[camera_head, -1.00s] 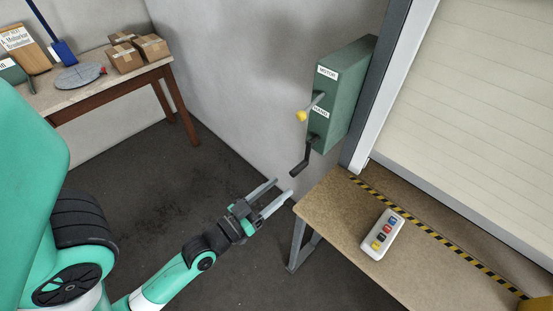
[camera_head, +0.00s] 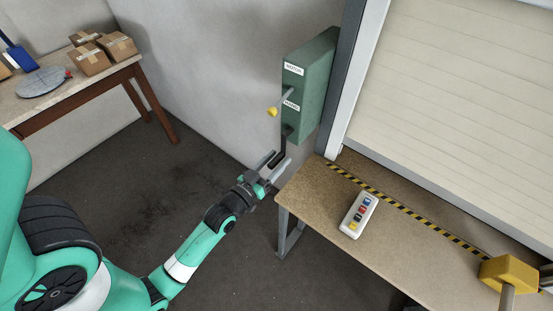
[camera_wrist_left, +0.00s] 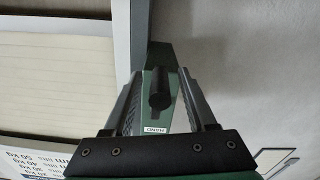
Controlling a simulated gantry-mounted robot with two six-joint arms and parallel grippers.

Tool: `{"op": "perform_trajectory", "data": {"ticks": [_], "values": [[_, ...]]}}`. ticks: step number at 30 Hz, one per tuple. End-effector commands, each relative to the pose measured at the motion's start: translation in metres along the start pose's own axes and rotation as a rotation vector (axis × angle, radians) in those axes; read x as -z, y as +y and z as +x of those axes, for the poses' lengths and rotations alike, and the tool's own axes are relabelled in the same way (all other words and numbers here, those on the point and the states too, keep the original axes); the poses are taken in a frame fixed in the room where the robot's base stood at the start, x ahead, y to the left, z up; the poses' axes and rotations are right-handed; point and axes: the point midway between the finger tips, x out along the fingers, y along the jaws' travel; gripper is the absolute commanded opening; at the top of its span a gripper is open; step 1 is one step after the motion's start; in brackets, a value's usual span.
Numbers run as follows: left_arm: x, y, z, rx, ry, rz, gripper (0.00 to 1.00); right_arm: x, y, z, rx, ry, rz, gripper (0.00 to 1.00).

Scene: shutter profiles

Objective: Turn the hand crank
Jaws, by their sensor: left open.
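The black hand crank (camera_head: 284,143) hangs from the lower part of the green box (camera_head: 318,88) on the wall. My left gripper (camera_head: 281,158) is at the lower end of the crank, which it partly hides. In the left wrist view the crank's dark grip (camera_wrist_left: 159,88) shows between the two spread fingers of my left gripper (camera_wrist_left: 160,75), with a gap on each side. The box carries MOTOR and HAND labels and a lever with a yellow knob (camera_head: 272,112), above the crank. My right gripper is not in view.
A wooden bench (camera_head: 310,200) with a push-button panel (camera_head: 359,215) and a yellow block (camera_head: 508,272) stands right of my left gripper, below the roller shutter (camera_head: 450,110). A table (camera_head: 60,112) with cardboard boxes (camera_head: 90,58) is at far left. Open floor lies between.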

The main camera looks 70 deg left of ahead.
Motion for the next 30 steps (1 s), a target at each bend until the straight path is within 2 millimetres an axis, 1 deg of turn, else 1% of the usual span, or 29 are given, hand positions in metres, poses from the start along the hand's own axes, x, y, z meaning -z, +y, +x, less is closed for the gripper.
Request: {"op": "perform_trajectory", "data": {"ticks": [7,8,9,17,18,30], "values": [[0.0001,0.0002,0.0023,0.000,0.000,0.000,0.57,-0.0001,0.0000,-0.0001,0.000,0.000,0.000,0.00],[0.0001,0.0002,0.0022,0.000,0.000,0.000,0.55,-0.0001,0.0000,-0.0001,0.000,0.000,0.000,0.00],[0.0001,0.0002,0.0022,0.000,0.000,0.000,0.48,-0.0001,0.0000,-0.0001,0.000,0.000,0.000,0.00],[0.0001,0.0002,0.0020,0.000,0.000,0.000,0.01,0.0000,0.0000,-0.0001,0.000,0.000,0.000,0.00],[0.0002,0.0002,0.0020,0.000,0.000,0.000,0.00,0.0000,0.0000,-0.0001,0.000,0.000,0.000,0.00],[0.0002,0.0002,0.0019,0.000,0.000,0.000,0.00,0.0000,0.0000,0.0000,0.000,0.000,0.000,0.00]]}}
